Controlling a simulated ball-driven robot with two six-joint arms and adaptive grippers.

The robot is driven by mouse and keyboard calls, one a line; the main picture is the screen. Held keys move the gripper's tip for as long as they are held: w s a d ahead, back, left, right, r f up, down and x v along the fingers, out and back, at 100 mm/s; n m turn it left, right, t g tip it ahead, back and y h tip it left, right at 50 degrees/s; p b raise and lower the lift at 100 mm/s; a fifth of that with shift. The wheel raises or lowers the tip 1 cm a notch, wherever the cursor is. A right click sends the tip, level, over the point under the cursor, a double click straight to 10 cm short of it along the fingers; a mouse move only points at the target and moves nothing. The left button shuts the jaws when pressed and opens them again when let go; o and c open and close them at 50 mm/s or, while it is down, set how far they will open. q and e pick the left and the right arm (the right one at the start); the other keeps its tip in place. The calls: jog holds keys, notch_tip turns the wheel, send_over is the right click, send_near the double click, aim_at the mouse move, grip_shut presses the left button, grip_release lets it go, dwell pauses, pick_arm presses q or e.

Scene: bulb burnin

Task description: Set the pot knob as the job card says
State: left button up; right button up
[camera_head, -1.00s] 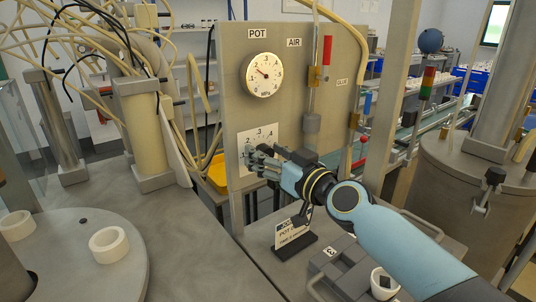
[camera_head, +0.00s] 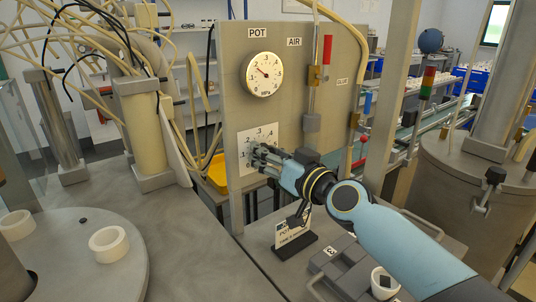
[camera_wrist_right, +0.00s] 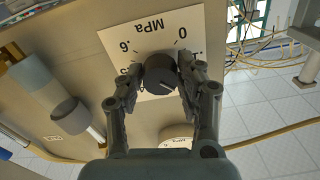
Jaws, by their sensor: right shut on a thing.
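The pot knob (camera_wrist_right: 160,75) is a round dark knob on a white scale plate (camera_wrist_right: 191,22) marked in MPa. My right gripper (camera_wrist_right: 157,84) has a finger on either side of it and is shut on it. A short light line shows on the knob's face, towards its lower right in the wrist view. In the head view my right gripper (camera_head: 257,157) covers the knob in front of the plate (camera_head: 244,141). The round POT gauge (camera_head: 264,74) is above. The job card (camera_head: 293,227) stands below, partly covered by my wrist; its small text is unreadable. My left gripper is not in view.
The grey panel (camera_head: 288,95) also carries a valve with a red handle (camera_head: 327,50) and a grey fitting (camera_head: 312,123). White rings sit on a round table at left.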

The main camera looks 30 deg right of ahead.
jog(key=o, duration=1.1)
jog(key=shift+o, duration=0.2)
jog(key=s+d, duration=0.1)
jog(key=s, duration=1.1)
jog(key=shift+d, duration=0.35)
jog(key=shift+f, duration=0.1)
